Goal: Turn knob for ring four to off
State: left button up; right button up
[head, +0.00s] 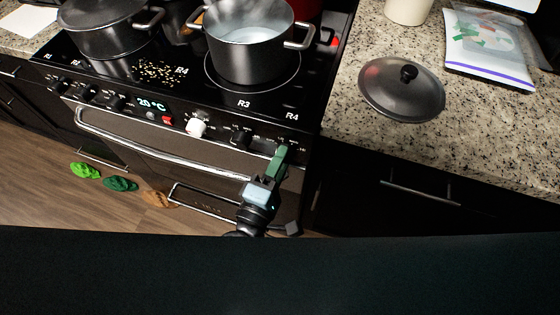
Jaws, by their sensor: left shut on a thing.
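The knob row (240,137) runs along the cooker's front panel, with several dark knobs and one white knob (196,127). My left gripper (282,152) is at the right end of this row, below the R4 label (292,116). Its green fingers are shut on the rightmost knob, the one for ring four. The fingers cover this knob, so I cannot read its setting. My right gripper is out of view.
A large pot (252,55) stands on the right front ring, with a dark pot (105,30) at left. A glass lid (402,90) and a plastic bag (485,45) lie on the right counter. The oven handle (160,155) runs below the panel.

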pick_arm(q)
jog(key=shift+n, duration=0.6)
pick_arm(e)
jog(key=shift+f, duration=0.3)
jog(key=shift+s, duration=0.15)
pick_arm(q)
jog(key=o, duration=1)
jog(key=b+v, duration=0.2)
jog(key=v, duration=0.5)
jog(key=shift+s+a+b, duration=0.15)
jog(key=shift+s+b, duration=0.2)
jog(key=shift+s, duration=0.05)
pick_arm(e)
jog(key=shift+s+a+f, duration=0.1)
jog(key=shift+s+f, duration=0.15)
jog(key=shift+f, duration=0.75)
